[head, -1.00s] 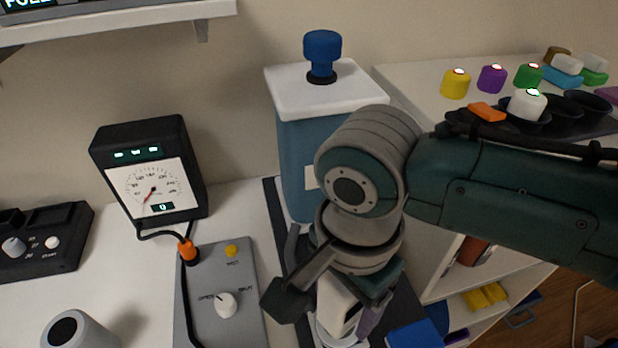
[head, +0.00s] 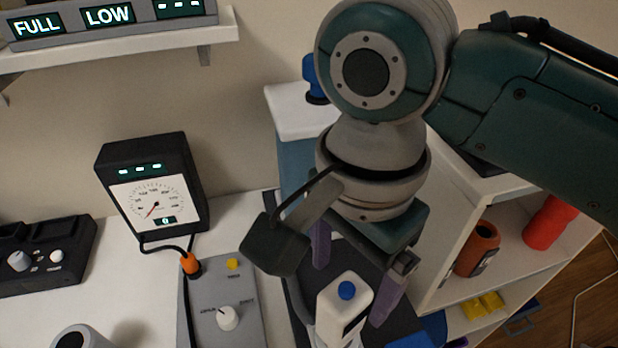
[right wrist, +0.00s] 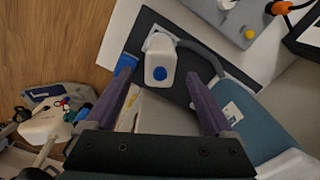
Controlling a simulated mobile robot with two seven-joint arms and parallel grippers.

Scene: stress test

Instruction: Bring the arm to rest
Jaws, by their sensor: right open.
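My right gripper (head: 350,270) hangs from the teal and grey right arm in the head view. Its two purple fingers are spread apart, with nothing between their tips that I can see held. A white device with a blue button (head: 343,303) stands below and between the fingers. In the right wrist view the open fingers (right wrist: 160,95) point toward the same white device (right wrist: 160,66), which stands upright on a dark mat (right wrist: 135,32). I cannot tell the exact gap between fingertips and device. My left gripper is not in view.
A gauge box (head: 152,190) and a grey panel with a white knob (head: 228,318) stand left of the arm. A blue container with a white lid (head: 295,115) is behind it. Shelves at right hold an orange jar (head: 477,249) and a red cylinder (head: 549,222).

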